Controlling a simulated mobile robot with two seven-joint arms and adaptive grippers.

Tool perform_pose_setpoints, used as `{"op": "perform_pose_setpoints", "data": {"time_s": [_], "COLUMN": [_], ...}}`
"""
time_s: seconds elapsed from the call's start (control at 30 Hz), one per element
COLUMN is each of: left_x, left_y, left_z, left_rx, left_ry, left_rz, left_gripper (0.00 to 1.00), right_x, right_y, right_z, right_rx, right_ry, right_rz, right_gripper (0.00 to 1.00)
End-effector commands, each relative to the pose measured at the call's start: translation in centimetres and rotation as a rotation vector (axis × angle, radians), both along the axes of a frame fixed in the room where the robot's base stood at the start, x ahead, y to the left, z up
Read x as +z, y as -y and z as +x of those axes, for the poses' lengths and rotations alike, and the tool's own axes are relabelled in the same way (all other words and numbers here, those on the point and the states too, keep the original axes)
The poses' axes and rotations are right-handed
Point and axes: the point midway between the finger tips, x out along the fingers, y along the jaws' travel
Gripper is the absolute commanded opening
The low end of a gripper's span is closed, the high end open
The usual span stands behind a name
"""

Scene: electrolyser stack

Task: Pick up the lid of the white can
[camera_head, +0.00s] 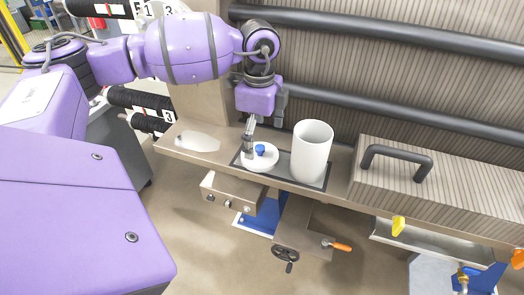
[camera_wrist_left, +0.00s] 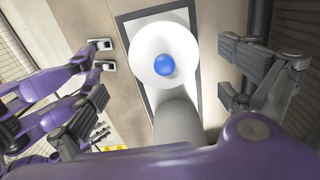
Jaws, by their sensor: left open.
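The lid (camera_head: 258,162) is a white disc with a blue knob (camera_head: 260,150) on top. It lies on a dark-edged mat to the left of the white can (camera_head: 312,155), which stands upright with its top open. My left gripper (camera_head: 250,136) is open and empty, just above the lid's back left side. In the left wrist view the lid (camera_wrist_left: 165,42) and the blue knob (camera_wrist_left: 163,65) lie between the spread fingers (camera_wrist_left: 160,72), apart from them. The can (camera_wrist_left: 178,125) shows there too, partly hidden by my gripper body. My right gripper is not in view.
The mat (camera_head: 318,187) lies on a narrow beige ledge (camera_head: 335,188). A ribbed block with a black handle (camera_head: 398,152) stands to the right. Dark horizontal pipes (camera_head: 400,38) run along the ribbed wall behind. A control box (camera_head: 230,194) and a handwheel (camera_head: 286,254) sit below.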

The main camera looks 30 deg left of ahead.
Motion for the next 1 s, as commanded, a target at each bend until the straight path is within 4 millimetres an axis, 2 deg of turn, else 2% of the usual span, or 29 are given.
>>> {"op": "perform_pose_setpoints", "data": {"time_s": [0.33, 0.63, 0.9, 1.0], "left_x": [-4.5, -5.0, -4.9, -4.9], "left_y": [-0.3, -0.3, -0.3, -0.3], "left_z": [0.3, 0.4, 0.4, 0.4], "left_rx": [0.001, 0.000, 0.000, 0.000], "left_ry": [0.002, 0.002, 0.002, 0.003], "left_rz": [-0.001, -0.001, -0.001, -0.001], "left_gripper": [0.98, 0.96, 0.61, 0.58], "right_x": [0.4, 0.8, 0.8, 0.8], "right_y": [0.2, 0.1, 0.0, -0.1], "right_z": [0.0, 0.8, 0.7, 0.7], "right_rx": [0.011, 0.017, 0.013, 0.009], "right_ry": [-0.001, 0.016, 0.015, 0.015], "right_rz": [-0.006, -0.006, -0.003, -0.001], "right_gripper": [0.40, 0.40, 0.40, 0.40]}}
